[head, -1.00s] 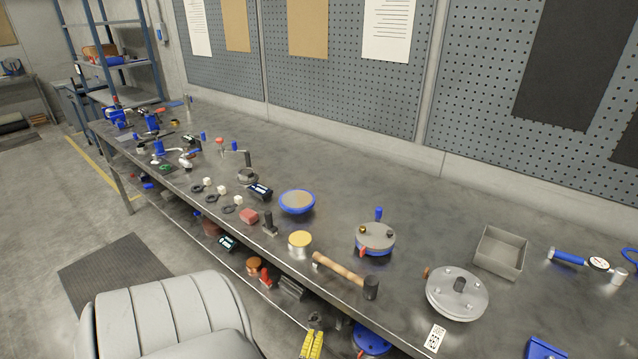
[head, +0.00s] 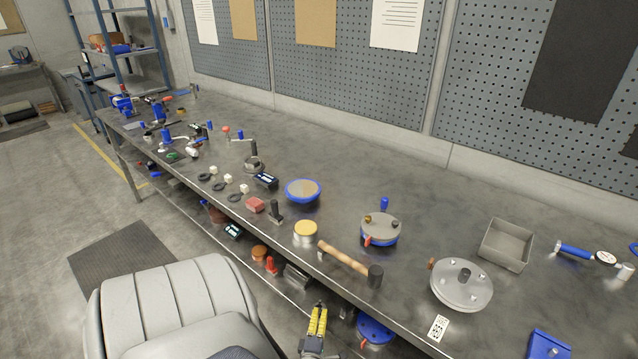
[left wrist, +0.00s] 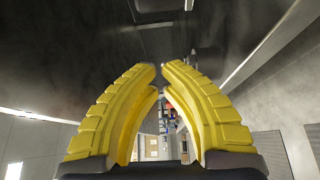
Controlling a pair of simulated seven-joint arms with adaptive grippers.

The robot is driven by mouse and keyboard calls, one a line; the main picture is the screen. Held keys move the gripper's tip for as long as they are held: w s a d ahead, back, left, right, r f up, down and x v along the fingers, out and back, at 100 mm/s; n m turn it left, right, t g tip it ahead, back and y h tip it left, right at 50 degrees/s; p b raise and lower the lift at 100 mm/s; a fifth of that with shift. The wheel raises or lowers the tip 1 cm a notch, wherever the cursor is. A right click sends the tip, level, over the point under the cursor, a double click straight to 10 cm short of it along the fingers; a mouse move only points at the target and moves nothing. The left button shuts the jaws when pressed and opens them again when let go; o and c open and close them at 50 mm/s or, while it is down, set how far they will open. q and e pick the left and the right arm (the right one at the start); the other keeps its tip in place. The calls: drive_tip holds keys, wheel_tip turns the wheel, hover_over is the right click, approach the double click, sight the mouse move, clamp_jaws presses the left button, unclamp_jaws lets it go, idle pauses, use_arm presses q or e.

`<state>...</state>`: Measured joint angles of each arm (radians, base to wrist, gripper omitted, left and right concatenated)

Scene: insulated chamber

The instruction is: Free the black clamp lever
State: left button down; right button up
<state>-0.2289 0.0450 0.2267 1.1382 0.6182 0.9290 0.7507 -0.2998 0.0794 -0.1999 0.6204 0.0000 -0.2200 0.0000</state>
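My left gripper (head: 317,310) shows at the bottom of the head view, with yellow fingers beyond the near edge of the bench. In the left wrist view its fingers (left wrist: 160,70) curve together with their tips almost meeting and nothing held between them. A black upright handle (head: 253,148) stands on a round metal base on the bench. A second dark upright handle (head: 275,210) stands nearer the front edge. I cannot tell which of these is the clamp lever. Both are well away from my left gripper. My right gripper is not in view.
The long metal bench (head: 420,190) holds a wooden-handled mallet (head: 345,258), a lidded blue pot (head: 380,230), a round metal plate (head: 460,283) and an open grey box (head: 505,245). A grey chair (head: 175,300) stands before it. A lower shelf holds more items. The back middle is clear.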

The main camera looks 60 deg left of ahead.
use_arm(q)
drive_tip(key=x, duration=0.4)
drive_tip(key=shift+w+a, duration=0.25)
drive_tip(key=shift+w+d, duration=0.15)
drive_tip(key=shift+d, duration=0.4)
drive_tip(key=shift+w+d, duration=0.2)
drive_tip(key=shift+d, duration=0.3)
drive_tip(key=shift+w+d, duration=0.2)
drive_tip(key=shift+d, duration=0.25)
drive_tip(key=shift+w+d, duration=0.2)
drive_tip(key=shift+d, duration=0.2)
drive_tip(key=shift+w+d, duration=0.2)
drive_tip(key=shift+d, duration=0.65)
